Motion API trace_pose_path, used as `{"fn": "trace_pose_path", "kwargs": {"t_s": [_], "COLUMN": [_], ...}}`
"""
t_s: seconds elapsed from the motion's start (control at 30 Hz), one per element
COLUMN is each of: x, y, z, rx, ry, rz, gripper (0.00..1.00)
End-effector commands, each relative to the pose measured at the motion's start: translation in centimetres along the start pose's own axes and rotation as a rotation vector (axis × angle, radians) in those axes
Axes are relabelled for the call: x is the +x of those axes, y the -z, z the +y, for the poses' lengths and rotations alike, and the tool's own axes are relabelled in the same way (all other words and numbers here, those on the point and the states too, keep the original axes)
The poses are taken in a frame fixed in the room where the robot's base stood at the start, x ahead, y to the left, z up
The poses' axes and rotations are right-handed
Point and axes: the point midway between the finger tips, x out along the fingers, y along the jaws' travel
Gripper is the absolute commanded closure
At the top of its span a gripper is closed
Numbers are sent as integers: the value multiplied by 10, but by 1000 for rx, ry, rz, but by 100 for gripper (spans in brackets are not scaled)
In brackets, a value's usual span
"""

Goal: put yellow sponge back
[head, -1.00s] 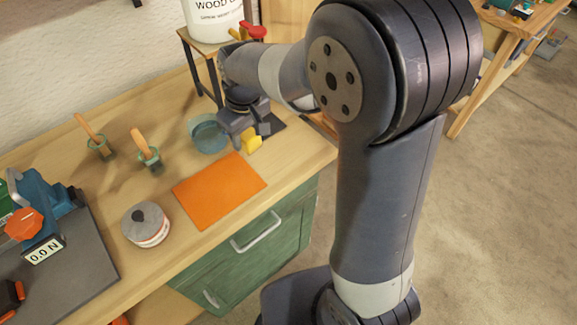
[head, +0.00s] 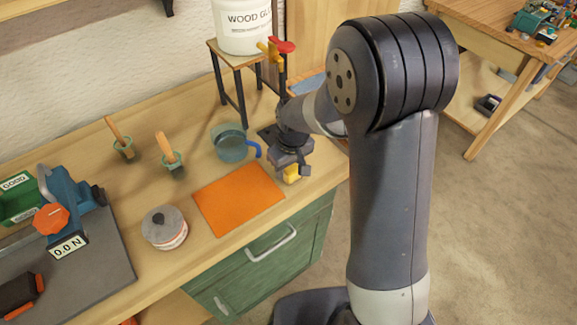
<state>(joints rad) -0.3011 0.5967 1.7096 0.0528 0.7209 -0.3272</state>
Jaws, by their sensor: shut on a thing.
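The yellow sponge (head: 292,174) is a small block at the right end of the bench, to the right of the orange mat (head: 238,200). My gripper (head: 291,167) points down and is shut on the sponge. The fingers and the wrist hide its upper part. I cannot tell whether the sponge touches the bench top. A dark flat thing (head: 267,134) shows behind my gripper, partly hidden by it.
Brushes in pots and a round tin (head: 164,228) stand further left.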

Motion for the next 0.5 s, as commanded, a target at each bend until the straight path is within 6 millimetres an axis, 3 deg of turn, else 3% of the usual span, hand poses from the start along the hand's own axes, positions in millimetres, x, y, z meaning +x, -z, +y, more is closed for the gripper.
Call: {"fn": "trace_pose_path", "kwargs": {"t_s": [0.37, 0.4, 0.5], "x": [6, 6, 5], "y": [0, 0, 0], "z": [0, 0, 0], "rx": [0, 0, 0], "ry": [0, 0, 0], "rz": [1, 1, 1], "gripper": [81, 59, 51]}}
